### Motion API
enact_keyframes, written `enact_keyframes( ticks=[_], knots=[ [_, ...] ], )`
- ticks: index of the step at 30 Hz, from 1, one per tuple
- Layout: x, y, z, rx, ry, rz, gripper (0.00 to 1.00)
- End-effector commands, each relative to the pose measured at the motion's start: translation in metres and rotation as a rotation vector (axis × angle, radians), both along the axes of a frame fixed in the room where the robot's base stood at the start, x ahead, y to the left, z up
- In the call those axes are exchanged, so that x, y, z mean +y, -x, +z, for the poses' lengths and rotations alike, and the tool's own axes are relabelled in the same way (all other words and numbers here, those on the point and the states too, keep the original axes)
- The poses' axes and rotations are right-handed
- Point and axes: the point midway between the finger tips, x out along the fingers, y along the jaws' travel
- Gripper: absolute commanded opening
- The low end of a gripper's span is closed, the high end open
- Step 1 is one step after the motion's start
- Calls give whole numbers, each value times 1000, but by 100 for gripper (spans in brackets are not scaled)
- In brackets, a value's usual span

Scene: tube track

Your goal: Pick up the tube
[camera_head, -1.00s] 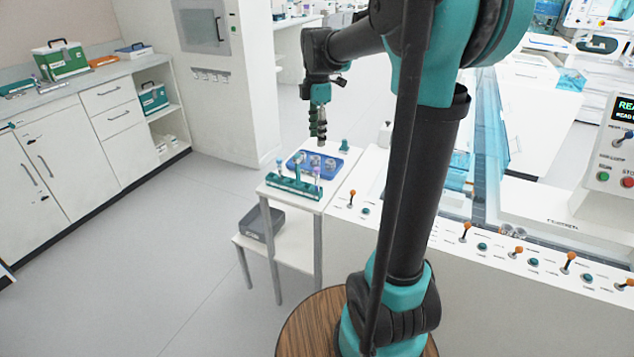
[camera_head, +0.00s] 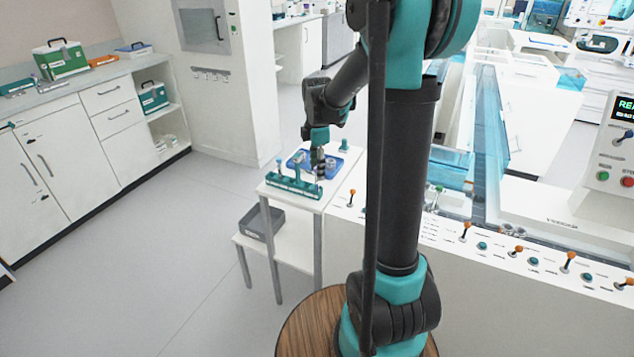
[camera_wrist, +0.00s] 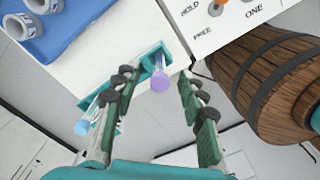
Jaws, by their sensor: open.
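A tube with a purple cap (camera_wrist: 160,79) stands in the teal rack (camera_head: 285,182) on the small white side table. In the wrist view it shows in the gap between my gripper's (camera_wrist: 155,77) two fingers, nearer the middle than either finger. The fingers are apart and hold nothing. A second tube, with a light-blue cap (camera_wrist: 81,127), is outside the left finger in the wrist view. In the head view my gripper (camera_head: 318,166) is low over the right end of the rack and covers the tube there. A blue-capped tube (camera_head: 279,164) shows at the rack's left part.
A blue tray (camera_wrist: 66,22) with grey-white ring-shaped parts lies behind the rack. A small teal item (camera_head: 345,145) stands at its right. A control panel with orange-knobbed levers (camera_head: 466,229) runs along the right. A grey bin (camera_head: 258,223) sits on the shelf below.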

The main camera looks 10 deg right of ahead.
Motion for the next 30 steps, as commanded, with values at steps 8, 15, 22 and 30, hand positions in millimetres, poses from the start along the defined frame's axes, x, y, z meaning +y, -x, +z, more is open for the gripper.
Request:
enact_keyframes(
  ticks=[8, 15, 22, 30],
  knots=[
    [1, 0, -38, 0, 0, 0, 42],
    [1, 0, -47, 0, 0, 0, 42],
    [1, 0, -47, 0, 0, 0, 28],
    [1, 0, -46, 0, 0, 0, 0]
  ],
)
